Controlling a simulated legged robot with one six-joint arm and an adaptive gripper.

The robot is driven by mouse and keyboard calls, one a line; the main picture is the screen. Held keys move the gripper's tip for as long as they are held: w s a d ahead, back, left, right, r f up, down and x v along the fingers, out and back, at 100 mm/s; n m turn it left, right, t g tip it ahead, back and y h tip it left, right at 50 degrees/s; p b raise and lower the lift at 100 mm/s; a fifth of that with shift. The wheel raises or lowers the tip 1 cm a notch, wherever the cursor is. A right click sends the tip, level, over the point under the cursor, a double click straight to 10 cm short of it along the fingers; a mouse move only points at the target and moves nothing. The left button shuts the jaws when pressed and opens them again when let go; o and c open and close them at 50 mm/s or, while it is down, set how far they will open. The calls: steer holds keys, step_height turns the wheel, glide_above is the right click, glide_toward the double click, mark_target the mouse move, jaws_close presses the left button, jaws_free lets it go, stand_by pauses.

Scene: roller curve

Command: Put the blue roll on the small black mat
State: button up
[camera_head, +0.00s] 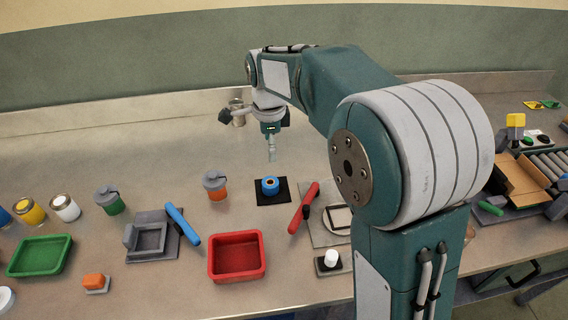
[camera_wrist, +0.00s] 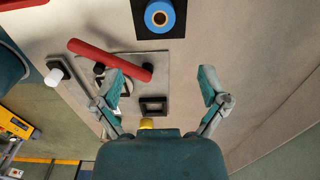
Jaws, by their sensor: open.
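The blue roll (camera_head: 270,182) sits upright on the small black mat (camera_head: 265,200) near the middle of the table in the head view. In the wrist view the blue roll (camera_wrist: 149,21) lies at the top edge with its core facing the camera, on the black mat (camera_wrist: 142,32). My gripper (camera_head: 272,152) is above and behind the roll, apart from it, in the head view. In the wrist view my gripper (camera_wrist: 160,88) has its two fingers wide apart with nothing between them.
A red tray (camera_head: 237,277) and a blue-handled tool (camera_head: 183,225) are in front and left. The table behind the mat is clear.

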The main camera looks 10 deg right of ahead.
steer(key=s+d+r+n+t, duration=0.1)
steer(key=s+d+r+n, duration=0.25)
steer(key=s, duration=0.25)
steer(key=s+d+r+n+t, duration=0.2)
steer(key=s+d+r+n, duration=0.1)
steer(key=s+n, duration=0.15)
steer(key=s+d+f+n+t, duration=0.1)
steer(key=s+n, duration=0.4)
steer(key=s, duration=0.2)
steer(key=s+d+f+n+t, duration=0.1)
steer(key=s+d+n, duration=0.1)
steer(key=s+n, duration=0.3)
steer(key=s, duration=0.2)
steer(key=shift+s+d+t, duration=0.25)
steer(key=shift+s+t, duration=0.05)
steer(key=shift+s, duration=0.05)
